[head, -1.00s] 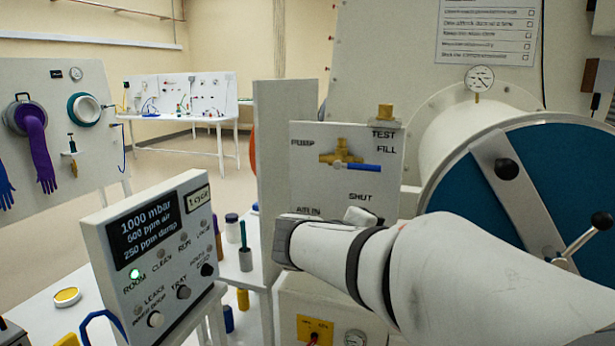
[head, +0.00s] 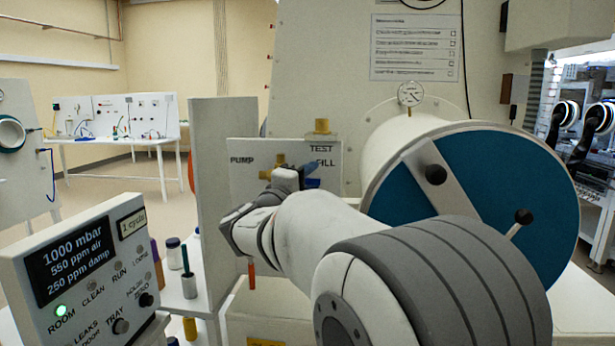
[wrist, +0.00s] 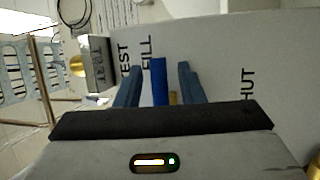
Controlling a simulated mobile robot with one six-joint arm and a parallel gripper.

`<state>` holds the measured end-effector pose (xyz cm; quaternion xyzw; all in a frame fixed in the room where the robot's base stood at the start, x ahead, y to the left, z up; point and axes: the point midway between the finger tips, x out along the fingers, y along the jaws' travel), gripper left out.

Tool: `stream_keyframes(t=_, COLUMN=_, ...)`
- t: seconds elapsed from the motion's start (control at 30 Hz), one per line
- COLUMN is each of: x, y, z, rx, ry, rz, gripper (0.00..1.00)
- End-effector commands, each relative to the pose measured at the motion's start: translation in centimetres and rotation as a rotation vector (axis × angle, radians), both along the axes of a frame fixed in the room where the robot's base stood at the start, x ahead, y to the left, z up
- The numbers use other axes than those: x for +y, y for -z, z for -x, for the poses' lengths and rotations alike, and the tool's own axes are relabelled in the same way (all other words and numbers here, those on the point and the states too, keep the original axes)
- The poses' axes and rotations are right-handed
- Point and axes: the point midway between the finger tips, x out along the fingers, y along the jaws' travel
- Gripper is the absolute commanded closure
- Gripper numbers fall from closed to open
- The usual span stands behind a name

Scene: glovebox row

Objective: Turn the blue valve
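The valve's blue lever handle (wrist: 160,82) stands between the two blue-grey fingers of my gripper (wrist: 158,66) in the wrist view. A gap shows on each side of the handle, so the gripper is open around it. In the head view my gripper (head: 308,171) is at the valve panel (head: 240,185), just below the TEST and FILL labels. A little of the blue handle (head: 313,183) shows there, and the brass valve body (head: 265,174) shows to the left. My wrist hides most of the valve and the lower panel.
A white control box (head: 85,270) with a lit display stands at the front left. A large round chamber door (head: 480,190), blue with a black-knobbed bar, is close on the right. A grey upright board (head: 222,150) stands left of the panel. Small bottles (head: 173,253) stand below.

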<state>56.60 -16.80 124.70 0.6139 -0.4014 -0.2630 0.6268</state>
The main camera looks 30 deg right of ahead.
Motion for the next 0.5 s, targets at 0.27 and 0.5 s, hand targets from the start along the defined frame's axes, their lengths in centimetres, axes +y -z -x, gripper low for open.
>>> stream_keyframes(t=0.27, x=-0.59, y=-0.07, z=-0.3, rx=0.0, ry=0.001, rz=-0.001, gripper=0.65)
stream_keyframes(t=0.5, x=-0.59, y=-0.07, z=-0.28, rx=0.0, ry=0.002, rz=-0.001, gripper=0.78)
